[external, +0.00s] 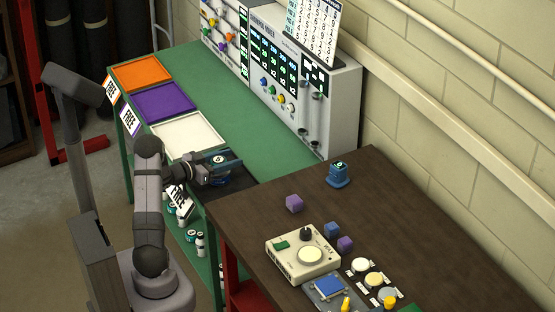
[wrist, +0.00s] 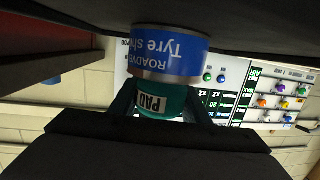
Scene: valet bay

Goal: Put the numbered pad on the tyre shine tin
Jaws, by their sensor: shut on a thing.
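The numbered pad (wrist: 160,103), a teal round piece marked "PAD", is between the fingers of my gripper (wrist: 160,112) in the wrist view. My gripper is shut on it. The blue tyre shine tin (wrist: 170,52) shows directly against the pad in this upside-down view, with the pad on the tin's top side. Whether they touch or a thin gap is left, I cannot tell. In the external view my gripper (external: 222,170) is at the green bench's near end, with the pad's dark numbered face (external: 220,158) up between the fingers. The tin is mostly hidden there.
Orange (external: 142,72), purple (external: 163,103) and white (external: 188,135) trays line the green bench (external: 250,120). A grey panel machine (external: 330,95) stands behind. The brown table (external: 260,210) holds a blue numbered piece (external: 338,176), small cubes and a cream device (external: 303,257).

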